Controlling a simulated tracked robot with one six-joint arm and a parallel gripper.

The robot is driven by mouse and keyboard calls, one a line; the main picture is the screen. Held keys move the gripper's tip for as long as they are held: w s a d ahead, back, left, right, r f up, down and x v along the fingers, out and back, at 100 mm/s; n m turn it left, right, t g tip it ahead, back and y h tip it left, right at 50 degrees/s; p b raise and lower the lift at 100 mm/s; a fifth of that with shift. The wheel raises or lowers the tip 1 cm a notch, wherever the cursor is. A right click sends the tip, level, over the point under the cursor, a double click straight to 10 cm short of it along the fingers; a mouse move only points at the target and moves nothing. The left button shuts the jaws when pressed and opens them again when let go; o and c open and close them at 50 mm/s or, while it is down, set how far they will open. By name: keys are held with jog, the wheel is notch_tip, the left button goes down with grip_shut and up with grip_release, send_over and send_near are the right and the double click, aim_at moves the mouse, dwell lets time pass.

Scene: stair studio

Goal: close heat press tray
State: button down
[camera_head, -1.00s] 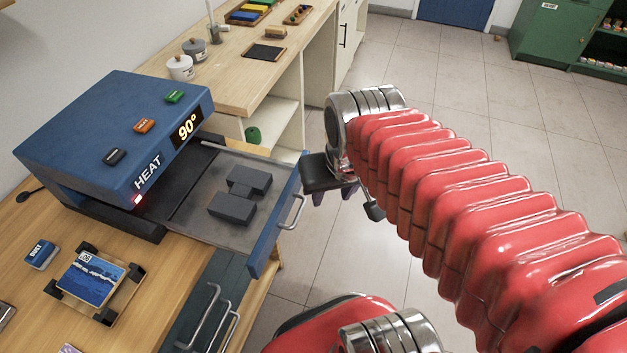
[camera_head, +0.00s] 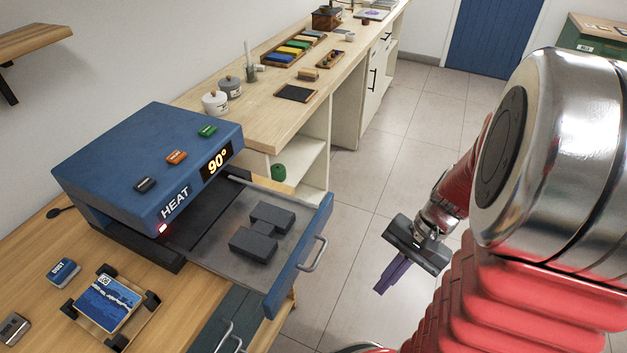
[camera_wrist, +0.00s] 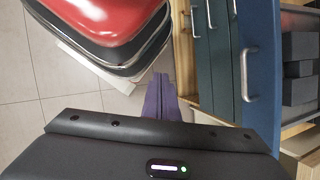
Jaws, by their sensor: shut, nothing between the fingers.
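The blue heat press (camera_head: 150,160) stands on the wooden bench, its display reading 90°. Its tray (camera_head: 225,255) is pulled out to the right, with dark grey blocks (camera_head: 262,232) lying on it. The tray has a blue front panel (camera_head: 300,262) with a metal handle (camera_head: 314,254). My gripper (camera_head: 381,288) is to the right of the handle, apart from it, over the floor, with its purple fingers together and empty. In the wrist view the fingers (camera_wrist: 160,98) point ahead, and the blue front with its handle (camera_wrist: 246,75) is to their right.
Drawers with metal handles (camera_head: 222,338) sit below the tray. A framed blue picture (camera_head: 105,300) and a small blue box (camera_head: 63,271) lie on the bench left of the tray. A long counter (camera_head: 285,115) runs behind.

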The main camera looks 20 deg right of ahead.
aim_at(325, 217)
notch_tip(325, 217, down, 4)
jog(key=w+f+m+t+y, duration=0.1)
jog(key=m+t+y, duration=0.3)
jog(key=m+y, duration=0.3)
jog(key=w+d+r+m+t, duration=0.5)
jog(key=w+d+m+t, duration=0.2)
jog(key=m+t, duration=0.1)
jog(key=shift+w+m+t+y, duration=0.25)
jog(key=shift+m+t+y, duration=0.05)
jog(key=shift+t, duration=0.3)
jog(key=shift+a, duration=0.15)
jog(key=x, duration=1.3)
jog(key=shift+w+a, duration=0.25)
jog(key=shift+w, duration=0.1)
jog(key=shift+w+a, duration=0.1)
